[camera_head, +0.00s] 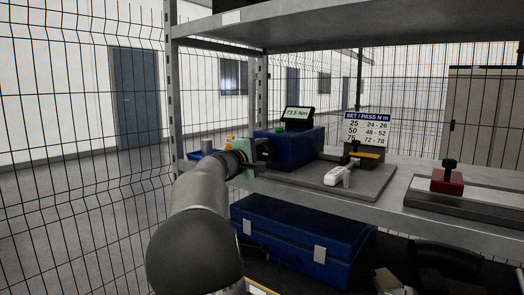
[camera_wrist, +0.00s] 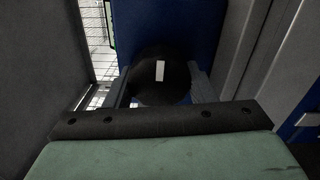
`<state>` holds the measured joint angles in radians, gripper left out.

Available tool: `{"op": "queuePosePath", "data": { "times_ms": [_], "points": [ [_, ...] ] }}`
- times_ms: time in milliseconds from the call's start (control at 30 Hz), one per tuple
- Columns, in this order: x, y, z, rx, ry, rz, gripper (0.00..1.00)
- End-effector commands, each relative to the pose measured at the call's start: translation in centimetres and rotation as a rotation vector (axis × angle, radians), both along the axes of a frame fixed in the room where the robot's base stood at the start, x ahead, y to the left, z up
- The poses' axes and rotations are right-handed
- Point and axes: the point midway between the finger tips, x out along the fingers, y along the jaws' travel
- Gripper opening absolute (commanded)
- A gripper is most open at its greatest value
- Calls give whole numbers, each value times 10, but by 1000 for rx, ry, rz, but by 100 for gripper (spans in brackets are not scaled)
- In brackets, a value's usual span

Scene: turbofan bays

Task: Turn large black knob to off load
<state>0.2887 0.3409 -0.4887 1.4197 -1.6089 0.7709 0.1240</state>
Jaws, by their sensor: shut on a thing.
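The large black knob (camera_wrist: 150,92) is round with a white rectangular mark (camera_wrist: 160,71), on the face of a blue housing (camera_wrist: 152,22). The mark stands upright in the wrist view. My gripper (camera_wrist: 160,86) is shut on the knob, one grey finger on each side. In the head view my gripper (camera_head: 262,150) is at the left side of the blue tester box (camera_head: 302,153), and the knob is hidden behind it. A display (camera_head: 298,113) on top of the box reads about 73.5 Nm. Any off-load label is not readable.
A torque wrench (camera_head: 345,172) lies on a grey plate (camera_head: 325,185) right of the box, below a "SET / PASS N m" sign (camera_head: 367,128). A red block (camera_head: 447,182) is on the shelf farther right. A blue case (camera_head: 290,236) stands below. A rack post (camera_head: 174,90) is left.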

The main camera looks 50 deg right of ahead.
Motion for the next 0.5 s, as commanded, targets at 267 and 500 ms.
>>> {"op": "queuePosePath", "data": {
  "times_ms": [267,500],
  "points": [
    [0,0,1,-8,264,-1,27],
    [0,0,1,-15,491,1,27]
  ]
}}
